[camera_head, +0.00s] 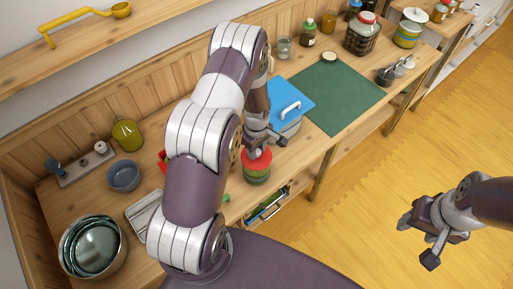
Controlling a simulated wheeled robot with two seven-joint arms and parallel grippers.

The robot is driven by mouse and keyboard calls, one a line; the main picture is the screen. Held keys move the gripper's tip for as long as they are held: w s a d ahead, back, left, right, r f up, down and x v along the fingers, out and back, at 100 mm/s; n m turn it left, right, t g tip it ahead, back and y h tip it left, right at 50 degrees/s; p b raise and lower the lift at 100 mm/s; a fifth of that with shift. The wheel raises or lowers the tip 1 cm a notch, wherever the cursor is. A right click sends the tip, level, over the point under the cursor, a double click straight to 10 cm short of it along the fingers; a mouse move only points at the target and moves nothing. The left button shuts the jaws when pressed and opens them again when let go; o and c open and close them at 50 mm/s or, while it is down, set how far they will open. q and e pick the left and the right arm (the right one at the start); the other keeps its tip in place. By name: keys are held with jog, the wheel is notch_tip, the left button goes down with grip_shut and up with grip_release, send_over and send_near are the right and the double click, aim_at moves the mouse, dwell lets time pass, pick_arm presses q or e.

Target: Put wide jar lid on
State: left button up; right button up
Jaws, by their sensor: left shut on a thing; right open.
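A red lid (258,161) is at the mouth of a glass jar (257,177) with green-yellow contents, near the table's front edge. The lid looks level; I cannot tell if it rests fully on the rim. My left gripper (261,148) is right above the lid, pointing down, and is shut on it, probably at its top; the fingers hide the grip. My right gripper (418,241) is open and empty, out over the floor at the right.
A blue board (283,97) with a white handle sits behind the jar, beside a green mat (330,95). A large jar with a red lid (362,34) and bottles stand at the back. Metal bowls (93,246) and a blue bowl (123,176) stand left. My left arm hides the middle.

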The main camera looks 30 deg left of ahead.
dwell(0.3)
pick_arm(q)
jog(key=o, duration=1.1)
jog(key=shift+r, duration=0.3)
notch_tip(320, 180, up, 12)
jog(key=b, duration=0.3)
